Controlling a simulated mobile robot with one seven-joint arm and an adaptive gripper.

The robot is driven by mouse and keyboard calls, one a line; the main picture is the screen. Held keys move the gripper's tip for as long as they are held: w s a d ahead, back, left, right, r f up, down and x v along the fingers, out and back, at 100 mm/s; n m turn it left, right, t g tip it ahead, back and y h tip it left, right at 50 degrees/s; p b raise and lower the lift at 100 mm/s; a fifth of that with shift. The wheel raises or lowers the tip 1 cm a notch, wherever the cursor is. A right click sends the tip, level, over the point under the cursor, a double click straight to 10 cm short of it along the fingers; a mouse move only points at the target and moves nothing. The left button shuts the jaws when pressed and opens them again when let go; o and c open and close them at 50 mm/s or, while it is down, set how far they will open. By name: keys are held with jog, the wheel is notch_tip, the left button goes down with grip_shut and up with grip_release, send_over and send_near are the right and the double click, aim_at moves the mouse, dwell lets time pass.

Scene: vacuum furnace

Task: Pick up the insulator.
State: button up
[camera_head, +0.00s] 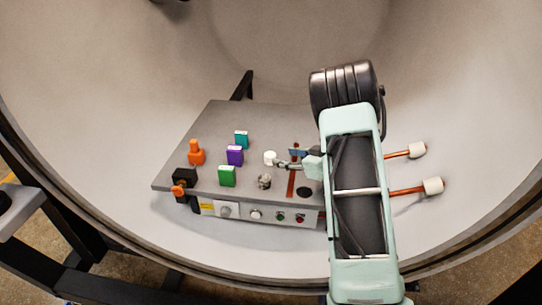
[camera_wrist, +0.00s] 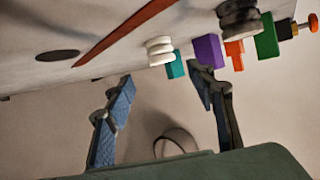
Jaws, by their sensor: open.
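The insulator, a small white ribbed cylinder (camera_head: 270,158), stands upright on the grey panel (camera_head: 225,115) in the head view. It also shows in the wrist view (camera_wrist: 159,50), at the top centre. My gripper (camera_head: 287,160) is just right of it in the head view. In the wrist view my gripper (camera_wrist: 161,80) has its two blue-padded fingers spread wide, with nothing between them. The insulator lies beyond the fingertips there, roughly in line with the gap. I cannot tell the exact distance.
A darker ribbed piece (camera_head: 264,182) stands near the insulator. Teal (camera_head: 241,140), purple (camera_head: 235,155) and green (camera_head: 227,176) blocks and an orange part (camera_head: 196,153) stand left. A copper strip (camera_head: 292,184) lies under my arm. The curved chamber wall (camera_head: 130,90) surrounds the panel.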

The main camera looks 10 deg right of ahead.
aim_at(272, 155)
jog(key=x, duration=0.7)
jog(key=shift+s+a+f+p, duration=0.1)
jog(key=shift+a+f+p, duration=0.15)
jog(key=shift+p, duration=0.1)
jog(key=shift+w+a+f, duration=0.15)
jog(key=shift+w+a, duration=0.05)
jog(key=shift+w, duration=0.25)
jog(key=c, duration=1.3)
jog(key=shift+r, duration=0.85)
jog(key=s+r, duration=0.3)
jog(key=s, duration=0.1)
jog(key=s+a+r, duration=0.1)
jog(key=s+r, duration=0.3)
jog(key=s, duration=0.1)
jog(key=s+r+b, duration=0.1)
jog(key=s+r, duration=0.3)
jog(key=s, duration=0.1)
jog(key=shift+a+r, duration=0.2)
